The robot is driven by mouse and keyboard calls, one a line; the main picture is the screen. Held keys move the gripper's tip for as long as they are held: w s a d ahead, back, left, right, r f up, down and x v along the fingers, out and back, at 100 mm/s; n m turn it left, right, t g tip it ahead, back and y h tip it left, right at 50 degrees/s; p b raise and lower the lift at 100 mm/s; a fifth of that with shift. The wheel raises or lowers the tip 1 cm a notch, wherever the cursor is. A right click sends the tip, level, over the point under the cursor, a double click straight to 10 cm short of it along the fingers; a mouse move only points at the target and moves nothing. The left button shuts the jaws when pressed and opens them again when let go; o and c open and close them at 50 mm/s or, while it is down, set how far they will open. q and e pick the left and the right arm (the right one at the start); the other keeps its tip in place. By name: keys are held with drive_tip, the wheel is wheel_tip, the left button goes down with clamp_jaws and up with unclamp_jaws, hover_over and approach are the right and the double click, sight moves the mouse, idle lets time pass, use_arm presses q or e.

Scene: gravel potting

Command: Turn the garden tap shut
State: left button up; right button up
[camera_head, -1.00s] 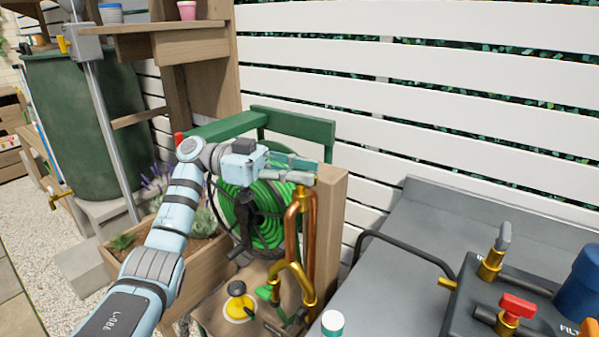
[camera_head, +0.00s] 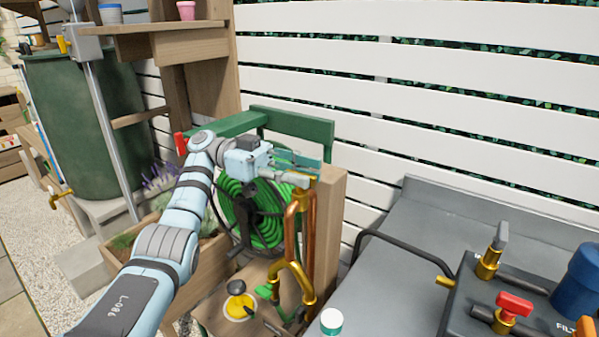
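The garden tap (camera_head: 303,198) is a brass fitting at the top of copper pipes, beside a wooden post. Its upper part and any handle are hidden behind my fingers. My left gripper (camera_head: 304,170) reaches in from the left, level with the top of the post. Its two fingers point right with a gap between them, directly over the tap's top. I cannot tell whether they touch the tap. My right gripper is not in view.
A green hose reel (camera_head: 236,212) stands behind my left arm. The wooden post (camera_head: 330,225) is close to the fingers. A grey counter (camera_head: 400,285) at the right carries brass valves, a red-handled valve (camera_head: 514,305) and a blue canister (camera_head: 580,285). A white slatted fence (camera_head: 430,70) stands behind.

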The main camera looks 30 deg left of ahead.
sight(300, 173)
use_arm(q)
wheel_tip(300, 173, up, 10)
idle(0.6)
